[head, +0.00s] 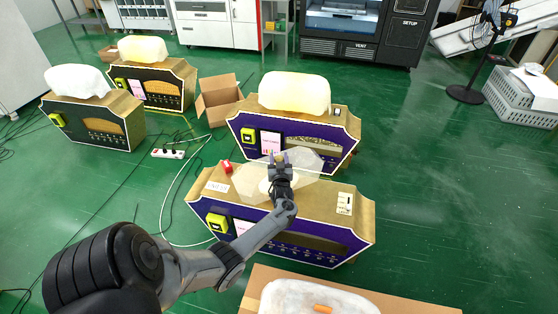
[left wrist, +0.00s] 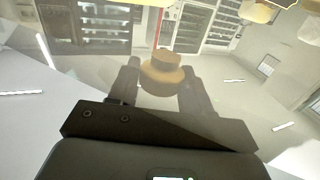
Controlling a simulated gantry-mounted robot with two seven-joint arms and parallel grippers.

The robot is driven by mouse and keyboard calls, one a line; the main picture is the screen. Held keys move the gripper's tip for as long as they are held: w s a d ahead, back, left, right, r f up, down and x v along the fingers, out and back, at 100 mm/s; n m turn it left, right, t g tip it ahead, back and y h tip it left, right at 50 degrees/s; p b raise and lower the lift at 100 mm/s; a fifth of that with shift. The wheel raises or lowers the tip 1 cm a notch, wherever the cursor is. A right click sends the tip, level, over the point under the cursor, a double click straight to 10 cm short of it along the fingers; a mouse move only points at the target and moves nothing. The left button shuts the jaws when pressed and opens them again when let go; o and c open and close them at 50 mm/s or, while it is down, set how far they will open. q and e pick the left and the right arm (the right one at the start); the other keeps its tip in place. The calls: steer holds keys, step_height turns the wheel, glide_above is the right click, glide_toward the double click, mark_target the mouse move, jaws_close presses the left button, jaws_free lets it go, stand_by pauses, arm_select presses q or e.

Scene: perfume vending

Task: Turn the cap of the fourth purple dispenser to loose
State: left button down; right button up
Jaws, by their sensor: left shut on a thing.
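The nearer purple dispenser (head: 325,238) stands in the middle of the head view, with a tan top and a clear, flattened plastic container (head: 247,183) on it. My left gripper (head: 281,159) reaches over this dispenser from the front. It is shut on a round yellow-brown cap, which shows between the fingers in the left wrist view (left wrist: 162,75). In the head view the cap is mostly hidden by the gripper. A second purple dispenser (head: 335,155) stands just behind, with a full pale yellow container (head: 294,92) on top. My right gripper is not in view.
Two black dispensers (head: 101,138) (head: 160,97) stand at the left. An open cardboard box (head: 217,98), a power strip (head: 168,153) and cables lie between. At the bottom, a white container with an orange cap (head: 322,308) lies over cardboard. The green floor at right is clear.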

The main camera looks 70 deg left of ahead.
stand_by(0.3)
arm_select(q)
steer(key=c, duration=0.6)
jaws_free()
steer(key=shift+s+d+r, duration=0.1)
steer(key=shift+d, duration=0.15)
steer(key=p+v, duration=0.3)
steer(key=v, duration=0.7)
steer(key=shift+d+p, duration=0.15)
steer(key=shift+p, duration=0.25)
